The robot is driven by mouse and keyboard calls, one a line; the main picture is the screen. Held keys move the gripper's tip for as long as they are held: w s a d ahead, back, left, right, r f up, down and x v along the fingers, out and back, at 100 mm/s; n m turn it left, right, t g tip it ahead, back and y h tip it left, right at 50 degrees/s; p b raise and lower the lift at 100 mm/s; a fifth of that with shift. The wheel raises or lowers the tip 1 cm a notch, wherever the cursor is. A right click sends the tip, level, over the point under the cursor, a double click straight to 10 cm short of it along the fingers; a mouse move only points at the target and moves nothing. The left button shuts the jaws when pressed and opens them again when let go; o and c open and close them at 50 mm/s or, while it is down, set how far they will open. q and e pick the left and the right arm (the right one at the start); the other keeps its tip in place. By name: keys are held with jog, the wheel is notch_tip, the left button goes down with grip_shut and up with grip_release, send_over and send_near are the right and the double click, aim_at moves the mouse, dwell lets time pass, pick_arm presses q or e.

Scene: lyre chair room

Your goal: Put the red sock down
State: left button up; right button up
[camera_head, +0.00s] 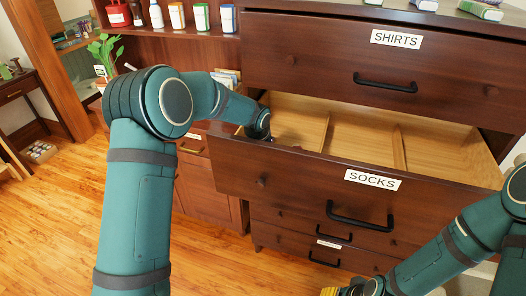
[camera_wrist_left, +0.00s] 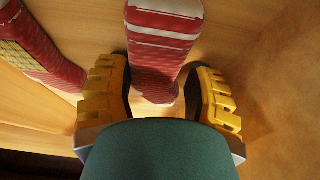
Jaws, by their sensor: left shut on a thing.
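The socks drawer (camera_head: 285,170) is pulled open and split by wooden dividers. My left gripper reaches into its left compartment in the head view; its fingers are hidden there behind the drawer front. In the left wrist view my left gripper (camera_wrist_left: 165,103) has its yellow fingers on either side of a red sock (camera_wrist_left: 163,55) with pale bands, and is shut on it over the wooden surface. Whether the sock touches the drawer floor I cannot tell. My right gripper (camera_head: 338,291) is only partly in view at the bottom edge, its fingers cut off.
A second red item (camera_wrist_left: 45,50) with a yellow patch lies left of the sock in the left wrist view. The drawer's middle and right compartments (camera_head: 360,135) look empty. The shirts drawer (camera_head: 385,65) above is shut. A bookcase with bottles (camera_head: 177,15) stands at the left.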

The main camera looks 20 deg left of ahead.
pick_arm(q)
jog(key=o, duration=0.7)
jog(key=shift+f, duration=0.15)
jog(key=shift+r, duration=0.4)
jog(key=p+v, duration=0.1)
jog(key=v, duration=0.6)
jog(key=shift+s+p, duration=0.1)
jog(key=shift+p, duration=0.25)
jog(key=shift+r, duration=0.15)
